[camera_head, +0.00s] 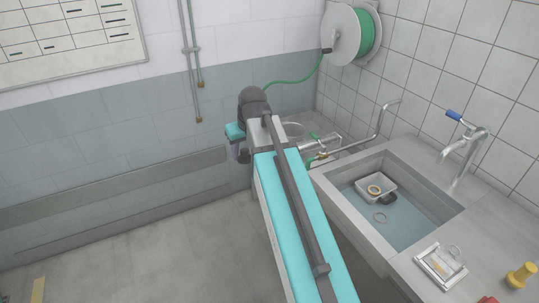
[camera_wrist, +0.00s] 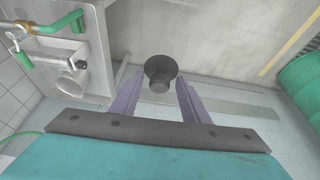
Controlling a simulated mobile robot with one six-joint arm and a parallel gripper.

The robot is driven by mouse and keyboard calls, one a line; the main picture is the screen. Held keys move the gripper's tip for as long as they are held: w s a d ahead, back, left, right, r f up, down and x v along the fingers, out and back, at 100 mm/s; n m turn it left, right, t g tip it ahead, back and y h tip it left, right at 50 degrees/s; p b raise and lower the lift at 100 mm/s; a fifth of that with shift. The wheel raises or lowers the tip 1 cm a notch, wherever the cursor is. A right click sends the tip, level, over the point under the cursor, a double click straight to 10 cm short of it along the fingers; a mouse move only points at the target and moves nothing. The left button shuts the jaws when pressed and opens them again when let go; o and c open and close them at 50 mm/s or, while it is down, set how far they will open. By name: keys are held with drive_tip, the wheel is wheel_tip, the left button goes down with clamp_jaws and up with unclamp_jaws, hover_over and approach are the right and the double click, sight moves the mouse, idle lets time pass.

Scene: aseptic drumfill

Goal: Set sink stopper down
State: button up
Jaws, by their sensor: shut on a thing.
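My gripper (camera_wrist: 160,92) is shut on the sink stopper (camera_wrist: 160,70), a dark round disc with a short knob, between its two purple fingers. In the wrist view the stopper is over pale floor, with nothing seen touching it from below. In the head view my gripper (camera_head: 240,153) is at the left of the counter's far end, partly hidden by my arm; I cannot make out the stopper there. The sink (camera_head: 405,226) is to the right, with a pale tray (camera_head: 392,186), rings and a dark round spot inside.
The steel counter (camera_head: 437,259) holds a small clear tray with a ring and a yellow object (camera_head: 521,275). Green-handled pipework (camera_wrist: 58,26) is at the left of the wrist view, a green drum (camera_wrist: 303,82) at the right. Open floor lies left of the counter.

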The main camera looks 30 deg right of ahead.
drive_tip(key=a+r, duration=0.4)
drive_tip(key=a, duration=0.8)
drive_tip(key=shift+r, duration=0.2)
